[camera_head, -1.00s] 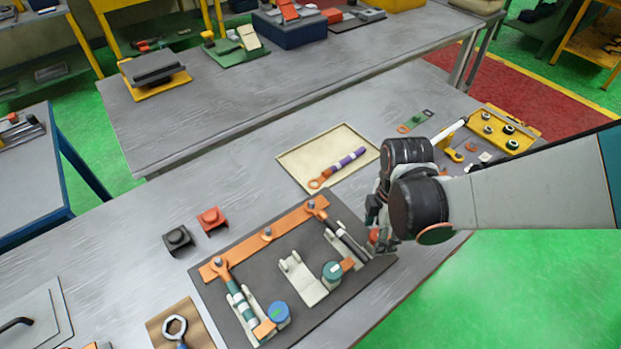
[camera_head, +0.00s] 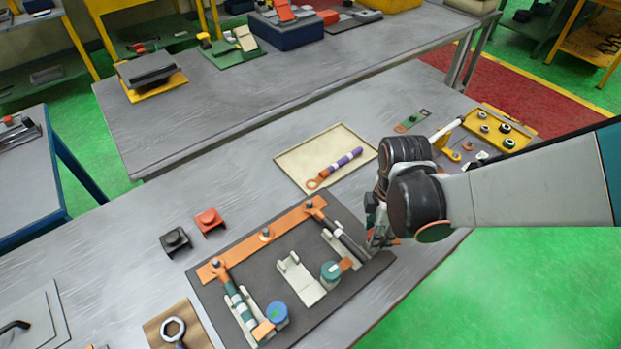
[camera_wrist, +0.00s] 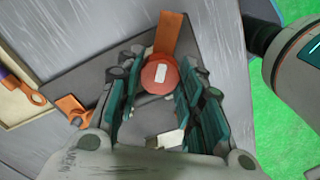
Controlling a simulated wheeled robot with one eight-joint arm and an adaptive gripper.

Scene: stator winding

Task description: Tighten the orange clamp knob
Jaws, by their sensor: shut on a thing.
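The orange clamp knob (camera_wrist: 160,75) is round with a white mark and sits between the two fingers of my gripper (camera_wrist: 159,84) in the wrist view. My gripper is shut on it. An orange clamp bar (camera_wrist: 170,36) extends from the knob at the top. In the head view my gripper (camera_head: 378,236) is at the right edge of the dark fixture board (camera_head: 240,243), and it mostly hides this knob. A black cable with a white band (camera_head: 347,242) lies beside it in a pale cradle.
A teal knob (camera_head: 331,271) and a blue knob (camera_head: 277,314) stand on the same board. An orange bar (camera_head: 240,246) runs along its back. A tray (camera_head: 290,160) holds a purple cable. A yellow tray (camera_head: 497,117) with small parts is at the right.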

